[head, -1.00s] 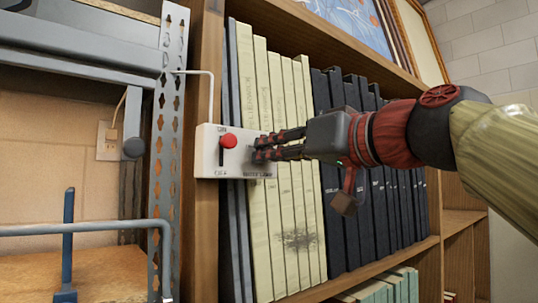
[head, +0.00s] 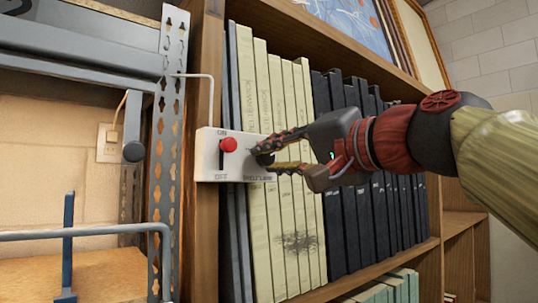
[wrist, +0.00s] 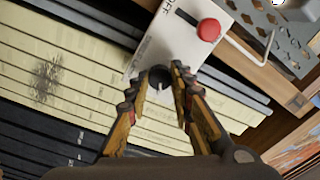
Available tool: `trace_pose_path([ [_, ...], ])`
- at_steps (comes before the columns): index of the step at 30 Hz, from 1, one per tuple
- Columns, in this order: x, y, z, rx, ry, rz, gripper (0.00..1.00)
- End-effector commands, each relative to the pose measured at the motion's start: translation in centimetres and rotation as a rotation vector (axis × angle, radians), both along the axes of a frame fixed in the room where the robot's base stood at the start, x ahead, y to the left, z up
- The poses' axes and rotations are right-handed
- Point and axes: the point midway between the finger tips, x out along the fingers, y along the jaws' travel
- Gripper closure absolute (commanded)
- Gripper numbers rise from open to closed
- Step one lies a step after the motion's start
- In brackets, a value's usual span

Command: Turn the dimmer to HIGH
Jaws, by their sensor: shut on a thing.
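A white control box (head: 207,160) is fixed to the edge of the wooden bookcase. It has a red-knobbed lever switch (head: 228,145) between ON at the top and OFF below; the lever is up by ON. The black dimmer knob (head: 265,158) is on the box's right part and also shows in the wrist view (wrist: 159,77) with a pale pointer mark. My gripper (head: 272,156) comes from the right, its two fingers on either side of the knob and closed on it. The dimmer's scale lettering is too small or hidden to read.
Upright cream and dark volumes (head: 276,200) stand close behind and right of the box. A perforated grey metal post (head: 165,150) and a blue-grey rail (head: 90,230) stand at left. A wall outlet (head: 109,143) shows behind them.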

Motion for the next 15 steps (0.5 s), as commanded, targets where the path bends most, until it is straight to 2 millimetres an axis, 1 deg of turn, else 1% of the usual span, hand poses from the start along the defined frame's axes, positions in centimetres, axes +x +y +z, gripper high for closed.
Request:
trace_pose_path([
  [6,-0.01,0.00,0.06,0.044,0.028,0.000,1.00],
  [15,0.00,0.00,0.03,0.052,0.035,-0.001,1.00],
])
